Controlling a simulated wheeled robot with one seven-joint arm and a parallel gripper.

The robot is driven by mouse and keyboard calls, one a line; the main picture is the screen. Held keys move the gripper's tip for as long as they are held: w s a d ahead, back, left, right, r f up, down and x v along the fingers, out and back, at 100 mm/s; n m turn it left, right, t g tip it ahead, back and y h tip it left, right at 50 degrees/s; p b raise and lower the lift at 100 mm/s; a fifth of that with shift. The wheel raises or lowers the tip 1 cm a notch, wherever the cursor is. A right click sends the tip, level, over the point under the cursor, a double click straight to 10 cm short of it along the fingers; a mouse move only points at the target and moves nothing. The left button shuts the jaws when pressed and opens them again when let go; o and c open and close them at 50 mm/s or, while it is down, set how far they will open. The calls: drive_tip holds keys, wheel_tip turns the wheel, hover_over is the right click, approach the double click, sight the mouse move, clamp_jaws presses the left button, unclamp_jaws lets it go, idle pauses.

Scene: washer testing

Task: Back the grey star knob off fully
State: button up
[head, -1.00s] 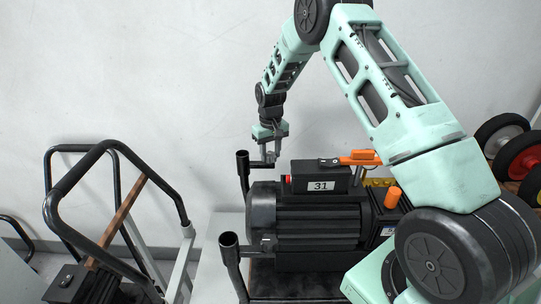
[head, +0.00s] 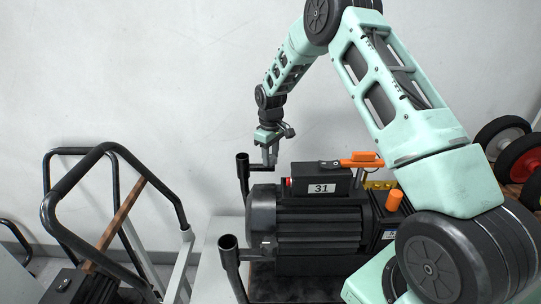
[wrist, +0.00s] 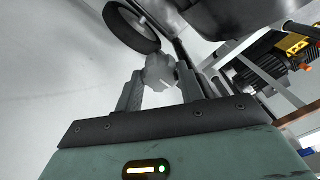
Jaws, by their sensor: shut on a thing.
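The grey star knob (wrist: 160,70) shows in the wrist view, between the two fingertips of my gripper (wrist: 160,79). Its lobes stick out beyond the fingers, and my gripper is shut on it. The knob is too small and covered to make out there. How far it is unscrewed, and its thread, cannot be seen.
A black-handled trolley (head: 75,185) stands at the left. An orange lever (head: 360,160) and an orange cap (head: 394,199) sit at the machine's right. Red and grey wheels (head: 522,165) are at the right edge. The white wall behind leaves free room above my gripper.

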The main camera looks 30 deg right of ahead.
sight(271, 157)
drive_tip(key=o, duration=1)
drive_tip(key=shift+r, duration=0.1)
wheel_tip(271, 157, up, 17)
drive_tip(key=b, duration=0.3)
drive_tip(key=shift+r, duration=0.15)
drive_tip(key=s+a+n, duration=0.1)
drive_tip(key=s+a, duration=0.6)
drive_tip(key=a, duration=0.4)
drive_tip(key=s+a+n, duration=0.1)
drive_tip(key=s+a, duration=0.6)
drive_tip(key=a, duration=0.4)
drive_tip(key=s+a+f, duration=0.1)
drive_tip(key=s+a, duration=0.1)
drive_tip(key=s, duration=0.6)
drive_tip(key=s+a+f+n, duration=0.1)
drive_tip(key=s+a+f, duration=0.1)
drive_tip(key=s, duration=0.7)
drive_tip(key=s+a+f, duration=0.1)
drive_tip(key=s+a, duration=0.1)
drive_tip(key=s, duration=0.6)
drive_tip(key=shift+s+a+f+n+y, duration=0.15)
drive_tip(key=shift+a+f+n+y, duration=0.15)
drive_tip(key=shift+a, duration=0.1)
